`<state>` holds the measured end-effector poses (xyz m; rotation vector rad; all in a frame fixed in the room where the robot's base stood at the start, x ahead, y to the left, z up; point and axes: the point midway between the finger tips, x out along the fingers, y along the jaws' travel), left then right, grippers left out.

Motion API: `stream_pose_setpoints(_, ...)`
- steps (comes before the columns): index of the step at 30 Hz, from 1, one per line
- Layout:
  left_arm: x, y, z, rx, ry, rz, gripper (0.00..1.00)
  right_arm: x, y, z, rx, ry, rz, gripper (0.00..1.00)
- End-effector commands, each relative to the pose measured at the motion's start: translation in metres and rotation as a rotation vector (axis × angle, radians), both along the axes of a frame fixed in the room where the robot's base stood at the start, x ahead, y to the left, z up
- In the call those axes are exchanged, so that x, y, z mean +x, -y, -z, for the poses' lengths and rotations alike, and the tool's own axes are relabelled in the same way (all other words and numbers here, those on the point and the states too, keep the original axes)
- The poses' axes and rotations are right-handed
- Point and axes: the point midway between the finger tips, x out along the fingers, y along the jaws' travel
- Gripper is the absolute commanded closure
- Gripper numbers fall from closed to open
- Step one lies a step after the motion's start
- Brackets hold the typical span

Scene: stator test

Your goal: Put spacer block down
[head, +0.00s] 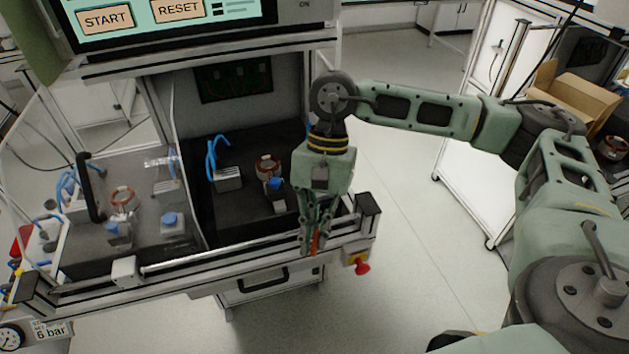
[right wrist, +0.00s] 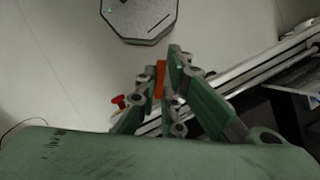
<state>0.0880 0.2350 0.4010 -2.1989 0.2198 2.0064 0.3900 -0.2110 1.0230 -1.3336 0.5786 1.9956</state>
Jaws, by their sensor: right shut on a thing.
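The spacer block is a narrow orange-red piece (head: 316,243) between the fingertips of my right gripper (head: 315,240). The gripper points down at the front right of the test station, over or beside its front rail; the exact height is unclear. In the right wrist view the block (right wrist: 160,79) stands between the two green fingers of the gripper (right wrist: 166,80), which are shut on it. The fingers hide part of the block. My left gripper is not in view.
The station's dark work surface (head: 235,211) holds a copper-wound stator (head: 267,166) and fixtures with blue parts (head: 228,178). A front rail (head: 220,262) and a red stop button (head: 362,267) are close to the gripper. A clear cover (head: 75,165) stands left. Open floor lies right.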

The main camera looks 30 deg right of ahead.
Motion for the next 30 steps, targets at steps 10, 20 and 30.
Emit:
stream_pose_setpoints(10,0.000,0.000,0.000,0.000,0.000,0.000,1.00,0.006,0.018,-0.013,0.000,0.003,0.768,1.00)
stream_pose_setpoints(20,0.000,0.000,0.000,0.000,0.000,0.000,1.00,0.011,0.028,-0.023,0.003,0.004,1.334,1.00)
stream_pose_setpoints(30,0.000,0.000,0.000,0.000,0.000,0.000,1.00,0.016,0.038,-0.032,0.003,0.005,1.846,1.00)
